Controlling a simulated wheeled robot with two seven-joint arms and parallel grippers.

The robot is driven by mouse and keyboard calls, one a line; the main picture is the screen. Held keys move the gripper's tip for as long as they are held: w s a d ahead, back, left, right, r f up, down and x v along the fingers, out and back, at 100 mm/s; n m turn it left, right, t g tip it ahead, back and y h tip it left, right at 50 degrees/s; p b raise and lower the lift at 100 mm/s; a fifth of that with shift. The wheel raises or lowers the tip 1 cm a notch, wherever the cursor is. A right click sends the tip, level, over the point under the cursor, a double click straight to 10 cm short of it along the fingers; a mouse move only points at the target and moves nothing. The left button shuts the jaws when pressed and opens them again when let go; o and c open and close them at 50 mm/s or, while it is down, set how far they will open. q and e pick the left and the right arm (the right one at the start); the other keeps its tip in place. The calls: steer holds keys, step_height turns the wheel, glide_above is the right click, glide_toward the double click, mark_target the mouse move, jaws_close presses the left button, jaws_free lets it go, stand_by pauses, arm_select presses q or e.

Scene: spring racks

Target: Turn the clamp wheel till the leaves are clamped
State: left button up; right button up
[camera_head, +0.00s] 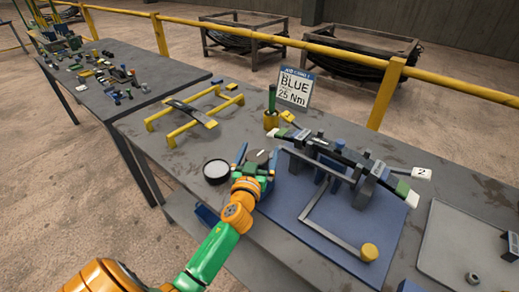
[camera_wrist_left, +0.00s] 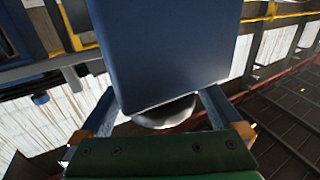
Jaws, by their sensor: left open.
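The leaf stack (camera_head: 345,158), a long dark bar with green and white parts near its ends, lies across the blue-grey clamp fixture (camera_head: 330,180). A dark round disc (camera_head: 260,157), which looks like the clamp wheel, is at the fixture's left end. My left gripper (camera_head: 256,160) is open with its blue fingers on either side of this disc; contact cannot be told. In the left wrist view, a grey rounded edge (camera_wrist_left: 165,113) shows between the spread fingers, partly hidden by a large blue block (camera_wrist_left: 160,50). My right gripper is not in view.
A bent bar with a yellow knob (camera_head: 369,252) extends over the blue base plate (camera_head: 300,200). A round white-topped dish (camera_head: 216,171), a yellow stand (camera_head: 190,113) and a "BLUE 25 Nm" sign (camera_head: 295,88) are nearby. A grey tray (camera_head: 450,235) is at right.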

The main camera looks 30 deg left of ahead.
arm_select(q)
steer(key=shift+w+a+f, duration=0.1)
steer(key=shift+w, duration=0.15)
steer(key=shift+s, duration=0.2)
steer(key=c, duration=1.2)
steer(key=shift+h, duration=0.3)
